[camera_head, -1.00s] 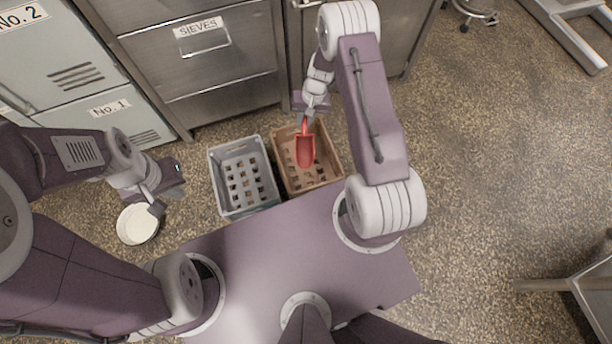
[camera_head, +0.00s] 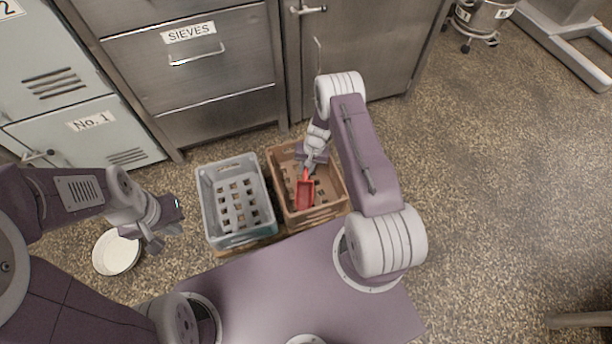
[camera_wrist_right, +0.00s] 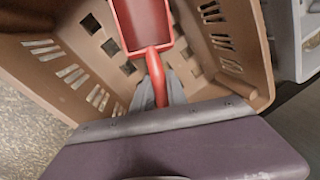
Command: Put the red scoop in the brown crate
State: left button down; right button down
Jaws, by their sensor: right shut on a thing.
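The red scoop (camera_head: 305,194) is held by its handle in my right gripper (camera_head: 308,170), which is shut on it. In the right wrist view the scoop (camera_wrist_right: 142,22) points away from the gripper (camera_wrist_right: 157,92), with its bowl over the slotted floor of the brown crate. The crate's slotted wall also shows in the right wrist view (camera_wrist_right: 55,62). My left gripper (camera_head: 160,240) is empty and open at the left, away from the crates.
A grey crate (camera_head: 207,205) stands directly left of the brown crate. A white round bowl (camera_head: 116,253) is on the floor below my left gripper. Metal cabinets (camera_head: 225,65) stand behind the crates.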

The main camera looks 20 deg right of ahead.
aim_at(306, 173)
notch_tip(306, 173, down, 3)
jog(key=shift+f+b, duration=0.15)
jog(key=shift+b, duration=0.65)
jog(key=shift+f, duration=0.2)
jog(key=c, duration=1.3)
grip_release()
jog(key=shift+r, duration=0.15)
